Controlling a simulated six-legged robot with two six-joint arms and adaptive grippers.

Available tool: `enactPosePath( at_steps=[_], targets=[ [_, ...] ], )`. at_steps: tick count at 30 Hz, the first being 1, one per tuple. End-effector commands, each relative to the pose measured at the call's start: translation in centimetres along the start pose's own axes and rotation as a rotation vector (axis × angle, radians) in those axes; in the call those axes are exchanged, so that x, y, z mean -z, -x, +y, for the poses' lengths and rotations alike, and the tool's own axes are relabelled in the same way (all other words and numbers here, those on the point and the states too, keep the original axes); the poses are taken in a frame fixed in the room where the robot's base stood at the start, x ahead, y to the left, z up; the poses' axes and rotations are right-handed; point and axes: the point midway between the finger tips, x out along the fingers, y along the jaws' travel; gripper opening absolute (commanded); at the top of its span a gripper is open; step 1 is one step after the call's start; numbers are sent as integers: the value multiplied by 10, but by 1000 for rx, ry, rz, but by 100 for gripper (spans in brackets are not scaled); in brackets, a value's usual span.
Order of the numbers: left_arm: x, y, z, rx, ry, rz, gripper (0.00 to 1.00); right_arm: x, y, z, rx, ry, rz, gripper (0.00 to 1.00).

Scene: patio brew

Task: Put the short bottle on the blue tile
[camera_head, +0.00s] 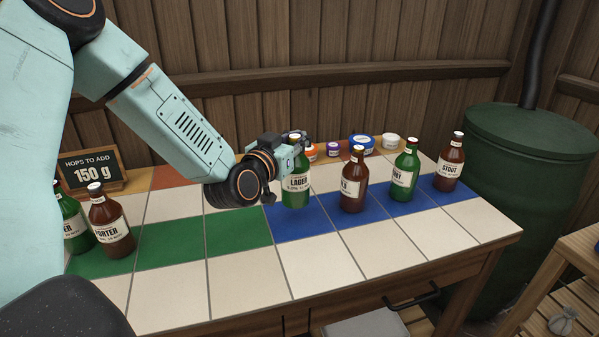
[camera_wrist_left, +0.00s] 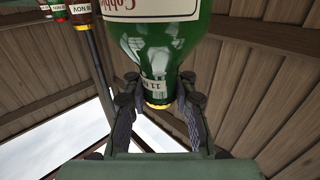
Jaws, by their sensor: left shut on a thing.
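My left gripper (camera_head: 294,143) comes in from the left and is shut on the neck of a green bottle labelled LAGER (camera_head: 297,190). The bottle is upright, its base at the left end of the blue tile row (camera_head: 302,226). I cannot tell whether the base touches the tile. In the left wrist view the same green bottle (camera_wrist_left: 158,55) appears upside down, its neck between the two fingers (camera_wrist_left: 157,115). To its right on the blue row stand a brown bottle (camera_head: 353,185), a green bottle (camera_head: 404,176) and a brown STOUT bottle (camera_head: 449,168). My right gripper is not in view.
A brown PORTER bottle (camera_head: 110,228) and a green bottle (camera_head: 73,222) stand at the left, near the green tiles (camera_head: 170,240). A chalkboard (camera_head: 92,170) reads 150 g. Small tubs (camera_head: 361,144) line the back. The front white tiles (camera_head: 330,262) are clear.

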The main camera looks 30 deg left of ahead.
Motion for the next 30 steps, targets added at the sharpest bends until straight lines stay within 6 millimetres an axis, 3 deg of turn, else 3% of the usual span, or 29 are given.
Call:
enactPosePath(
  at_steps=[7, 14, 26, 27, 30],
  targets=[
    [-16, -2, 2, -1, -4, 6, 0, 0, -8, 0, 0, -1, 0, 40],
    [-45, -3, 3, -2, -4, 5, 0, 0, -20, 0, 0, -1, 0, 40],
    [-48, -4, 4, -1, -2, 6, 0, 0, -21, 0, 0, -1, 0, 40],
    [-50, -3, 4, -2, -2, 1, 20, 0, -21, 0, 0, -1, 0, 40],
    [-49, -3, 4, -2, -2, 1, 28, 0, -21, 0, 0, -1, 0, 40]
  ],
)
